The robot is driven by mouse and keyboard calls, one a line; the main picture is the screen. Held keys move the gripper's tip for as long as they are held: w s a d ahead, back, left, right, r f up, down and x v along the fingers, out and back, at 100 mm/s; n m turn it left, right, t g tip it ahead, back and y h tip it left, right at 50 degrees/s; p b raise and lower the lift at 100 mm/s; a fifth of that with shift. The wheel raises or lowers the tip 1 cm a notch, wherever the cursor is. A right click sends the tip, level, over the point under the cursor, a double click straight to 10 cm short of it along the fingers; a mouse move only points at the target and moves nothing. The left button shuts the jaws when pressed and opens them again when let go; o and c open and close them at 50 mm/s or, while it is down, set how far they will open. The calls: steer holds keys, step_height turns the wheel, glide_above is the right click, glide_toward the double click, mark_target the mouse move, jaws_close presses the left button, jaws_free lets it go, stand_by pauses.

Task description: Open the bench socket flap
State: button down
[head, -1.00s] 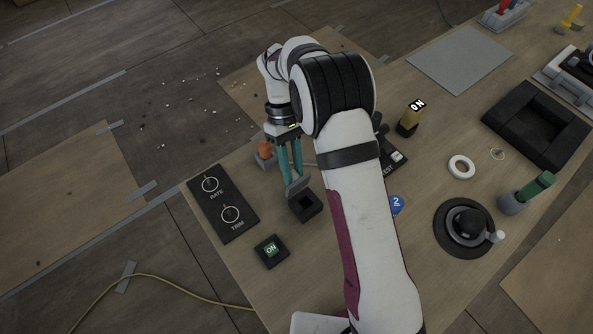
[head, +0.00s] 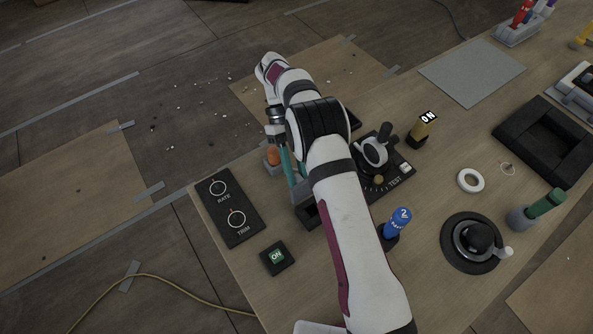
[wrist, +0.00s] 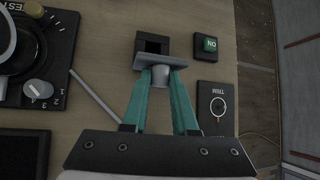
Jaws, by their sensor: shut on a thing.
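The bench socket is a small dark square box; in the wrist view (wrist: 140,42) its dark opening shows. The grey flap (wrist: 146,63) stands raised along the near edge of the opening. My gripper (wrist: 163,74) has its teal fingers closed on the pale round knob (wrist: 161,77) of the flap. In the head view the socket (head: 309,213) is partly hidden by my arm, and my gripper (head: 297,182) reaches down at the flap (head: 302,192), which looks tilted up.
The RATE/TRIM dial panel (head: 219,205) and the green ON button (head: 277,257) lie left of the socket. An orange-topped item (head: 273,157) stands close behind my fingers. The TEST panel (head: 400,168) and a blue numbered piece (head: 398,221) are to the right.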

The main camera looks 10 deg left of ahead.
mark_target(298, 174)
steer(key=c, duration=0.7)
jaws_free()
steer(key=shift+r, duration=0.45)
step_height(298, 174, up, 4)
steer(key=shift+d+f, duration=0.15)
steer(key=shift+f, duration=0.1)
steer(key=d+r, duration=0.2)
steer(key=d, duration=0.1)
steer(key=d+r, duration=0.2)
steer(key=d, duration=0.2)
steer(key=s+d+r, duration=0.1)
steer(key=d+r, duration=0.1)
steer(key=d, duration=0.2)
steer(key=shift+d+r, duration=0.15)
steer(key=shift+r, duration=0.15)
